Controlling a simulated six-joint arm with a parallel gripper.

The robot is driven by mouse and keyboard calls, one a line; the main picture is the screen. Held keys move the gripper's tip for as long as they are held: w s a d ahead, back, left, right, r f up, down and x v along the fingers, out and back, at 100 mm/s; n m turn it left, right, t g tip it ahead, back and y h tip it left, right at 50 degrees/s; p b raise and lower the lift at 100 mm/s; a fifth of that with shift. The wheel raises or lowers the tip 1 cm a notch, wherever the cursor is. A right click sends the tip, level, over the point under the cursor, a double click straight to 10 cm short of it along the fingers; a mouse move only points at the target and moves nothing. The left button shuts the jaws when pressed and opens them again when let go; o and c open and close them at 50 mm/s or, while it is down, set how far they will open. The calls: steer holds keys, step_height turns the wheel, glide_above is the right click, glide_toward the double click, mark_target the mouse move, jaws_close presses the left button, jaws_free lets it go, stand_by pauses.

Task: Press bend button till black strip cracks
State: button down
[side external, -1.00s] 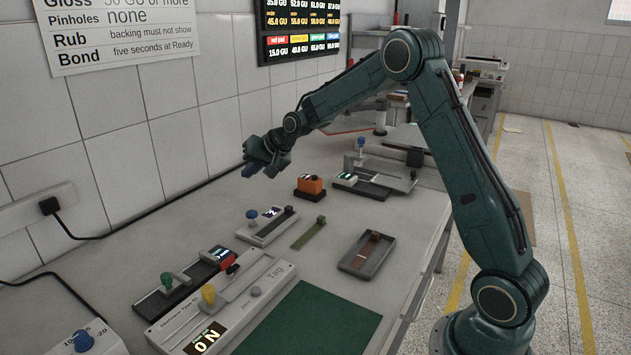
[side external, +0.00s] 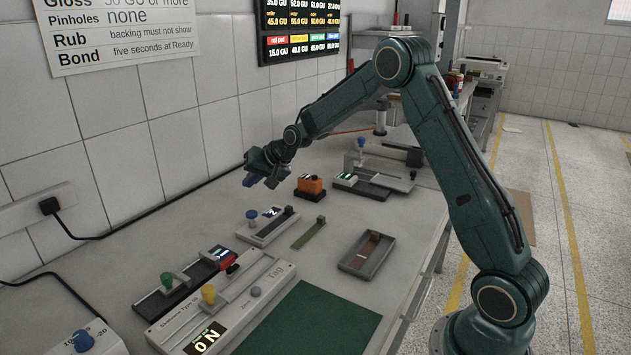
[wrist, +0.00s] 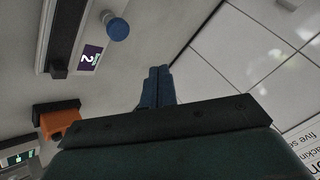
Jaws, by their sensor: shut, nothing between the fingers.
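My gripper (side external: 261,182) is shut and empty, in the air above the back of the bench near the wall. Its blue fingers (wrist: 158,88) lie together in the wrist view. A grey device (side external: 268,230) with a blue knob-like button (side external: 252,215), a small display and a dark block stands below and nearer the camera. In the wrist view the blue button (wrist: 117,28) is up and left of my fingertips, apart from them, and the display (wrist: 91,57) reads 2. I cannot tell whether this is the bend button. I cannot make out a black strip with certainty.
An orange block (side external: 310,184) on a black base stands right of my gripper. A grey tray (side external: 352,265), a green strip (side external: 305,236) and a long tester (side external: 225,305) with a yellow knob lie nearer. The tiled wall (side external: 205,120) is close behind.

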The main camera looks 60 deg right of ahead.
mark_target(250, 212)
steer(key=shift+f, duration=3.15)
steer(key=shift+f, duration=1.4)
stand_by(1.2)
steer(key=shift+r, duration=0.1)
stand_by(0.3)
steer(key=shift+r, duration=1.3)
steer(key=shift+r, duration=0.1)
steer(key=shift+r, duration=2.45)
